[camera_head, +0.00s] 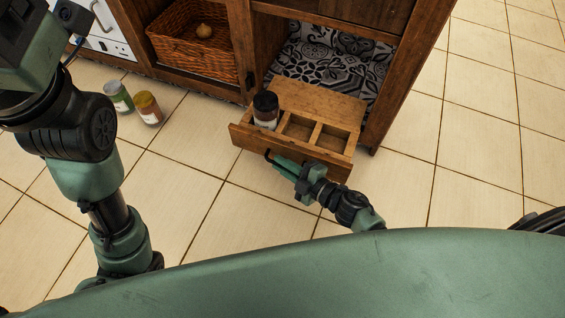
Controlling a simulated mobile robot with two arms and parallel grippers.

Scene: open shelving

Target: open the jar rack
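The jar rack (342,171) is a wooden drawer-like box low in the open shelving. It stands out from the cabinet over the floor. A jar with a black lid (265,110) sits in its left compartment, and the two compartments to the right are empty. My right gripper (273,158) is at the rack's front face, left of its middle, with a dark fingertip close to or touching the wood. Whether its fingers are open or shut on something there is too small to tell. My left arm comes in from the left, and its gripper is not visible.
A wicker basket (190,45) holding a small round item sits in the cabinet. The floor right of the rack is clear.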

